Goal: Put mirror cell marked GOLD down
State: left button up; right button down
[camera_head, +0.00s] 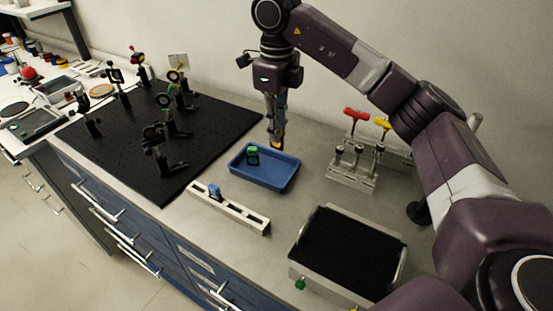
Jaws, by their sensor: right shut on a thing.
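My right gripper (277,124) comes down from above, behind the blue tray's far edge. It is shut on a small dark piece with a gold-yellow mark (278,143), which looks like the mirror cell marked GOLD. The piece hangs just beyond the far rim of the blue tray (270,181); I cannot tell whether it touches the bench. A green-marked cell (252,151) stands in the tray at its far left. A blue-marked cell (214,190) sits in the pale slotted rail (243,217) in front. My left gripper is not in view.
A black breadboard (130,165) with several optic mounts lies to the left. A rack (352,178) with red and yellow T-handled tools stands to the right. A tray with a black mat (347,252) is at the front right. Bare bench (313,158) lies between tray and rack.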

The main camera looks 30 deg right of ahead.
notch_tip(320, 180, down, 3)
jog(key=shift+f+p, duration=0.15)
jog(key=shift+p, duration=0.2)
jog(key=shift+f, duration=0.6)
notch_tip(320, 180, down, 4)
jog(key=shift+p, duration=0.55)
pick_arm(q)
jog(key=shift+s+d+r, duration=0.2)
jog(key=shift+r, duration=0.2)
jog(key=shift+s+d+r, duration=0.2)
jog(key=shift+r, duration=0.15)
pick_arm(e)
jog(key=shift+f, duration=0.1)
jog(key=shift+f, duration=0.15)
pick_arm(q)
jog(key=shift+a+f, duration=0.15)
pick_arm(e)
jog(key=c, duration=2)
grip_release()
